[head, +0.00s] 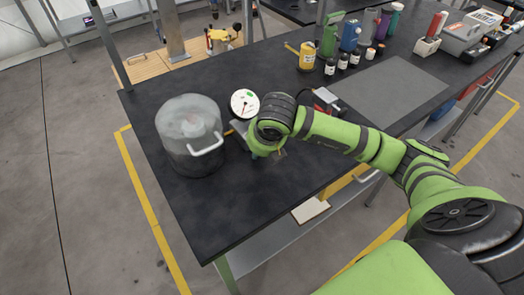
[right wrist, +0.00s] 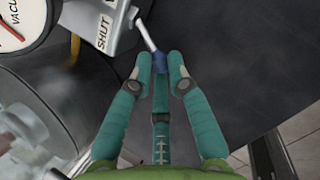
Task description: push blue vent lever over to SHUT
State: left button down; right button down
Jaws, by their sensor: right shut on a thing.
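The blue vent lever has a blue tip (right wrist: 159,64) and a pale metal rod (right wrist: 146,32) in the right wrist view. The rod runs up to a grey valve block (right wrist: 120,22) marked SHUT (right wrist: 103,32), left of the rod. My right gripper (right wrist: 159,70) is shut on the lever's blue tip. In the head view my right gripper (head: 262,152) is low over the bench beside the gauge, and my wrist hides the lever. A round white vacuum gauge (head: 244,103) shows there and, cut off, in the right wrist view (right wrist: 15,22). My left gripper is not in view.
A clear round chamber (head: 188,135) with a white handle (head: 206,147) stands left of my right gripper on the black bench (head: 250,205). A yellow can (head: 306,57) and several bottles stand at the back. The front of the bench is clear.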

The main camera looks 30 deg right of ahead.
jog(key=shift+s+a+f, duration=0.2)
jog(key=shift+s+f, duration=0.05)
jog(key=shift+f, duration=0.1)
jog(key=c, duration=1.2)
grip_release()
jog(key=shift+w+r, duration=0.15)
jog(key=shift+r, duration=0.25)
jog(key=v, duration=1.1)
jog(key=shift+r, duration=0.25)
